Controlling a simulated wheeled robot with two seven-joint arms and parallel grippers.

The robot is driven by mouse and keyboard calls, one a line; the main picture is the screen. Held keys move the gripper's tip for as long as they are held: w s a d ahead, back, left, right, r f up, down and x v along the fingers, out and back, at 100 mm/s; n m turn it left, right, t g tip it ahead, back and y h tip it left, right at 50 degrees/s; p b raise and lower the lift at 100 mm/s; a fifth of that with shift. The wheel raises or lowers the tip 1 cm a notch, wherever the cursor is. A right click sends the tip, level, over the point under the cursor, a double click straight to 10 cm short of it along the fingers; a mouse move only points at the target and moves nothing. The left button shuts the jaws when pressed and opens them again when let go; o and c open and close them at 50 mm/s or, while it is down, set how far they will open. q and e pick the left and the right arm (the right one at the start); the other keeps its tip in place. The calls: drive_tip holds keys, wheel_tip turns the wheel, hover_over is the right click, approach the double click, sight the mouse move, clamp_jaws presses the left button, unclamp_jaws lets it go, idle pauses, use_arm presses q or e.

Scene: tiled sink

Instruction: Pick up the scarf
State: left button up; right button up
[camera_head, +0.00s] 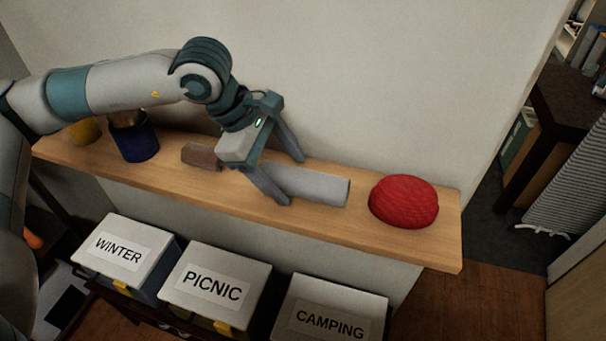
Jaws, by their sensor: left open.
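A light grey roll (318,187), which looks like the rolled scarf, lies lengthwise on the wooden shelf (420,242). My left gripper (291,180) is open over the left part of this roll. One finger is on the near side of the roll and the other on the far side, toward the wall. The roll's left end is partly hidden by the gripper. I cannot tell whether the fingers touch it. My right gripper is not in view.
A red rounded knitted-looking thing (404,201) sits right of the roll. Boxes labelled WINTER (122,246), PICNIC (213,286) and CAMPING (331,312) are below.

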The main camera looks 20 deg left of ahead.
use_arm(q)
drive_tip(key=shift+f, duration=0.2)
idle(0.3)
drive_tip(key=c, duration=1.2)
drive_tip(key=shift+o, duration=0.2)
drive_tip(key=shift+r, duration=0.15)
